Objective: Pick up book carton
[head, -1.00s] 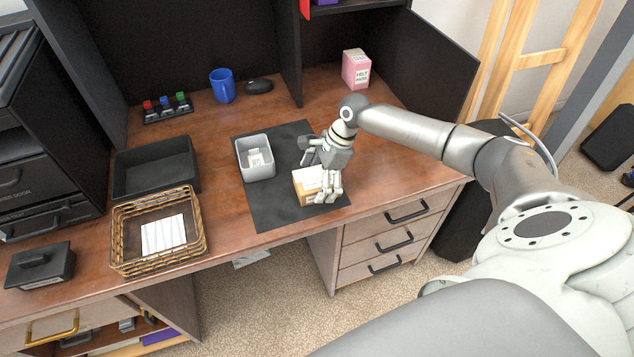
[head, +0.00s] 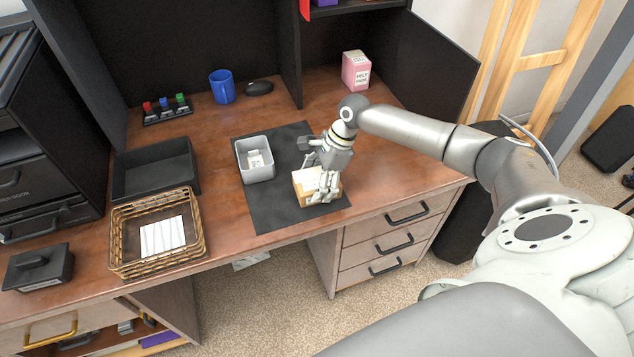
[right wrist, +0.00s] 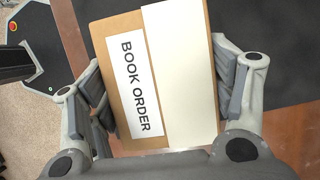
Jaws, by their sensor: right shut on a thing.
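The book carton (head: 303,192) is a small tan box with a white top flap or sheet, on the right front part of the dark mat (head: 268,205). In the right wrist view the carton (right wrist: 122,120) carries a "BOOK ORDER" label and lies between the fingers. My right gripper (head: 323,187) comes down over the carton from above and is shut on it, a finger along each side. In the right wrist view the gripper (right wrist: 165,98) frames the carton left and right. I cannot tell whether the carton touches the mat. My left gripper is not in view.
A grey bin (head: 256,174) with a small item inside stands left of the carton on the mat. A wicker basket (head: 195,250) with white paper and a black tray (head: 155,187) are further left. A pink box (head: 356,70) and a blue mug (head: 222,86) stand at the back.

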